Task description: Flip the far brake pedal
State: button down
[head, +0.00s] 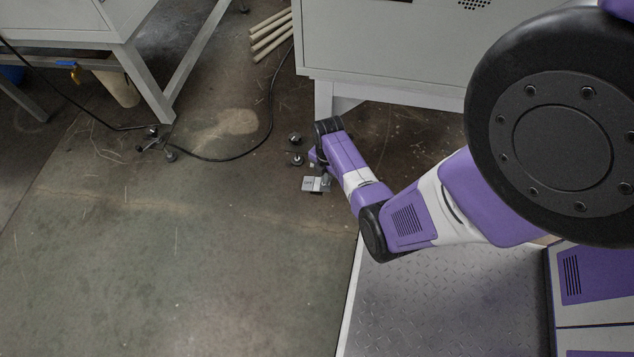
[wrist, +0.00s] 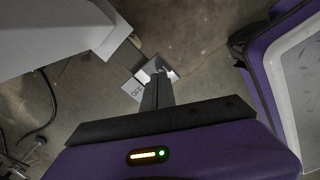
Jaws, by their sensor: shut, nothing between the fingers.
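A small light-grey brake pedal (head: 309,184) sits low by the floor, below the white cabinet, in the head view. In the wrist view its plate with "OFF" lettering (wrist: 133,90) shows just left of the fingers, and another pale plate lies just beyond them. My gripper (head: 319,172) reaches down at the pedal; its fingers are small and partly hidden in the head view. In the wrist view my gripper (wrist: 160,78) is shut and empty, with its fingertips over or against the pedal. I cannot tell whether they touch.
The white cabinet (head: 390,45) stands above and behind the pedal on a pale leg. Round metal feet (head: 296,159) are beside my gripper. A black cable (head: 240,155) runs over the floor to another machine's leg (head: 148,85). The concrete floor (head: 170,260) at left is clear.

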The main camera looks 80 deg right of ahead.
jog(key=shift+f+b, duration=0.9)
jog(key=shift+f, duration=0.25)
dwell(0.6)
jog(key=shift+r, duration=0.1)
notch_tip(320, 180, up, 7)
jog(key=p, duration=0.7)
dwell(0.7)
